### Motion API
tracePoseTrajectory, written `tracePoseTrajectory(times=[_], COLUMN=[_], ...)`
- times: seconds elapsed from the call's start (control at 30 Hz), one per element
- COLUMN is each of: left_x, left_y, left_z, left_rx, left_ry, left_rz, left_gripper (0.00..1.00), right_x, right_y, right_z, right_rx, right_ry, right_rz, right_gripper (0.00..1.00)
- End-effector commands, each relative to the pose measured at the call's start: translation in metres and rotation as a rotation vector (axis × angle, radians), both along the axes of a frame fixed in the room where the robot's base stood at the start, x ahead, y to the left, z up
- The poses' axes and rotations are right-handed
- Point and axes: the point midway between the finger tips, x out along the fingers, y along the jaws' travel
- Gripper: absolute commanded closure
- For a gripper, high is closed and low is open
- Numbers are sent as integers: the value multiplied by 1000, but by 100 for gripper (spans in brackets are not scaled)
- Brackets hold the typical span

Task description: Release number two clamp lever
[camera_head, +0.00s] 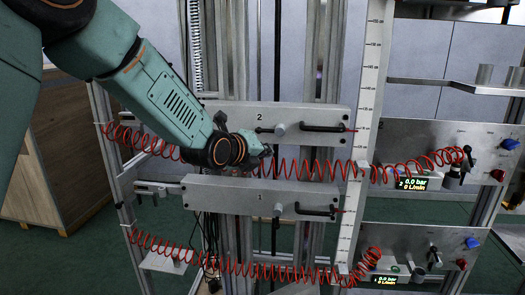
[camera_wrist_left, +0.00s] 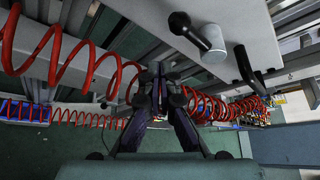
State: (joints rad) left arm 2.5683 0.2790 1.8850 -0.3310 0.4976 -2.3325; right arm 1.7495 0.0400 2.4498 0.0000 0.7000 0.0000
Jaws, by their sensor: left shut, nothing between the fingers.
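The number two plate (camera_head: 300,115) is a grey horizontal bar marked "2" in the head view. Its clamp lever (camera_head: 265,130) is a short black lever with a knob, pointing left from a grey round hub (camera_head: 279,129). In the left wrist view the lever (camera_wrist_left: 187,28) and hub (camera_wrist_left: 213,45) show large at the top. My left gripper (camera_head: 267,153) is just below the lever in the head view, apart from it. Its fingertips (camera_wrist_left: 158,72) are closed together with nothing between them. My right gripper is in neither view.
A black handle (camera_head: 325,128) sits right of the hub. A coiled red hose (camera_head: 310,168) runs close to my left gripper. Below is the number one plate (camera_head: 235,195) with a similar lever and handle. Gauge panels (camera_head: 415,184) stand at the right.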

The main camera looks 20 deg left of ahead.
Motion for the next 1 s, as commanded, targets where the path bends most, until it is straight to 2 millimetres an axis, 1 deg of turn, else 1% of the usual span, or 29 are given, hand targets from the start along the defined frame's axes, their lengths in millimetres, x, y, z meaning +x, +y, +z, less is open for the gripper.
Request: tracePoseTrajectory(times=[0.03, 0.07, 0.1, 0.13, 0.6, 0.8, 1.0], left_x=[2, 1, -5, -8, -64, -76, -79], left_y=[-3, -4, -5, -7, -25, -27, -27], left_z=[-9, -9, -2, 1, 37, 43, 44], left_rx=[3, 2, 0, 0, 1, 0, 1], left_ry=[2, 1, -2, -1, 2, 5, 5], left_rz=[-4, -4, -3, -4, -4, -4, -4], left_gripper=[100, 100, 100, 100, 100, 100, 100], right_x=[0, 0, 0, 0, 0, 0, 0], right_y=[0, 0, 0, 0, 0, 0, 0], right_z=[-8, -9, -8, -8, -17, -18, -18], right_rx=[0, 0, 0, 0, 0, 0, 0], right_ry=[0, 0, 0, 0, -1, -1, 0], right_rz=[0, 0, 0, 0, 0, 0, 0], right_gripper=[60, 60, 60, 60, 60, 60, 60])
